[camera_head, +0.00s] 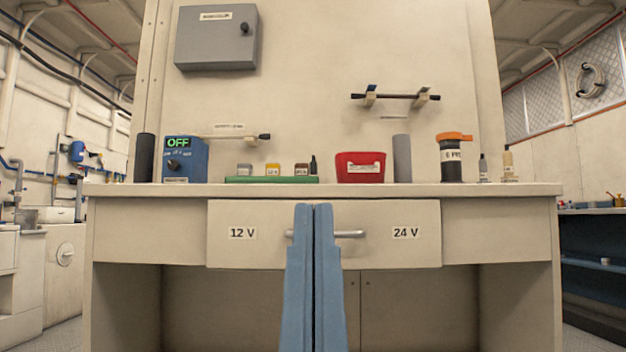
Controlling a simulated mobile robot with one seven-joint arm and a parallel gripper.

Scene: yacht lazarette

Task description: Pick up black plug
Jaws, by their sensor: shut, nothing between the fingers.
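No item is clearly readable as the black plug. A small black upright piece with a narrow top (313,166) stands by the right end of the green tray (272,180). A similar small dark piece (483,168) stands further right, beside the orange-capped container. My gripper (313,207) is shut and empty, its two blue fingers together and pointing up. Its tips show in front of the drawers, just below the bench top edge in the picture. The fingers hide part of the drawer handles.
The bench top (500,190) also holds a black cylinder (145,158), a blue box reading OFF (186,162), a red bin (360,168), a grey cylinder (402,158) and an orange-capped container (453,158). Drawers marked 12 V (225,250) and 24 V (415,250) are below.

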